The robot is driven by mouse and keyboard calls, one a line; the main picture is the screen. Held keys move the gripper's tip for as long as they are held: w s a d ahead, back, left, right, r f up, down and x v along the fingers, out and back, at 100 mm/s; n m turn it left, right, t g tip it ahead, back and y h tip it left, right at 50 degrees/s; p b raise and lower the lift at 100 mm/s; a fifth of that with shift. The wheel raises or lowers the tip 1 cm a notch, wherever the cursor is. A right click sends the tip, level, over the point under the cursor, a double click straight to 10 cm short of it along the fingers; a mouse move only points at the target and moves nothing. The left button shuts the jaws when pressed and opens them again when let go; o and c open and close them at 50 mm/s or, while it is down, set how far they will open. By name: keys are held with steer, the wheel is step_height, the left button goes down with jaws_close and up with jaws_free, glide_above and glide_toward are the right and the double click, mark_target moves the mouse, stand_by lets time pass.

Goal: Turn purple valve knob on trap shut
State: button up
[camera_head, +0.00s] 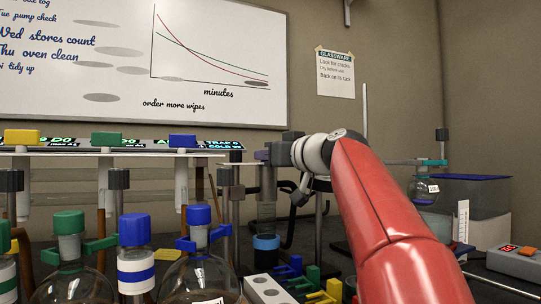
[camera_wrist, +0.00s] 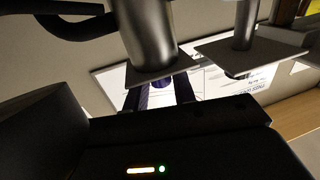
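The purple valve knob (camera_head: 262,155) shows as a small patch at the left end of my gripper (camera_head: 278,153) in the head view, mostly hidden by it. Below it stands the trap (camera_head: 266,205), a narrow upright glass tube with a blue band (camera_head: 266,243) near its bottom. In the wrist view two dark fingers of my gripper (camera_wrist: 160,95) stand apart, with a small purple shape (camera_wrist: 160,83) between them. Some light background shows beside that shape, and contact cannot be made out. The knob's angle is hidden.
A shelf rail with yellow (camera_head: 21,137), green (camera_head: 106,139) and blue (camera_head: 182,140) knobs runs along the left. Capped flasks, such as the blue-capped one (camera_head: 199,214), stand in front. Grey metal posts (camera_wrist: 148,40) are close to my gripper. A whiteboard (camera_head: 200,60) hangs behind.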

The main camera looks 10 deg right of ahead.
steer(key=o, duration=0.4)
steer(key=shift+c, duration=0.2)
steer(key=b+v, duration=0.1)
steer(key=v, duration=0.6)
steer(key=shift+s+b, duration=0.35)
steer(key=shift+s, duration=0.05)
steer(key=shift+d, duration=0.2)
